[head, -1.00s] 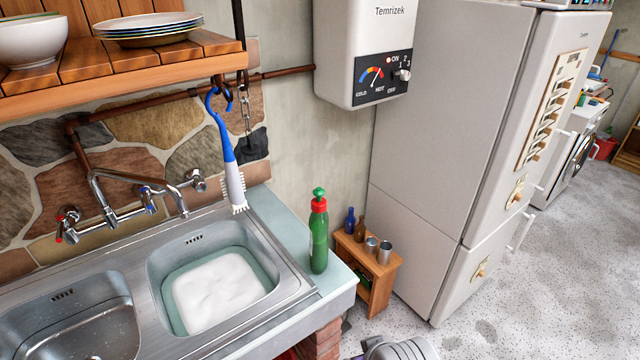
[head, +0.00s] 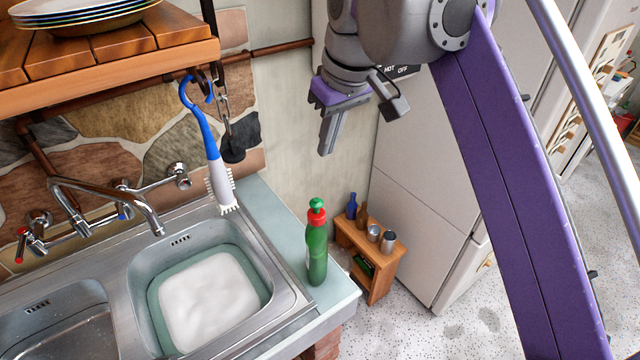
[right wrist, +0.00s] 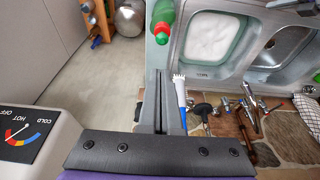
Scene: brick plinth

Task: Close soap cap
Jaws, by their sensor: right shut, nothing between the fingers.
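The green soap bottle (head: 317,258) stands upright on the pale counter (head: 340,300) right of the sink. It has a red collar and a green cap (head: 316,203) on top; whether the cap is pushed down is too small to tell. The bottle (right wrist: 162,13) also shows at the top of the right wrist view, beyond the fingertips. My right gripper (head: 326,150) is shut and empty, pointing down above the bottle and clear of it. Its fingers also show together in the right wrist view (right wrist: 160,75). My left gripper is out of view.
A blue-and-white brush (head: 215,160) hangs from the wooden shelf (head: 110,65) left of the bottle. The sink (head: 212,290) holds white foam. A small wooden rack (head: 383,285) with several bottles and cups stands behind the counter. The fridge (head: 420,190) is at right.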

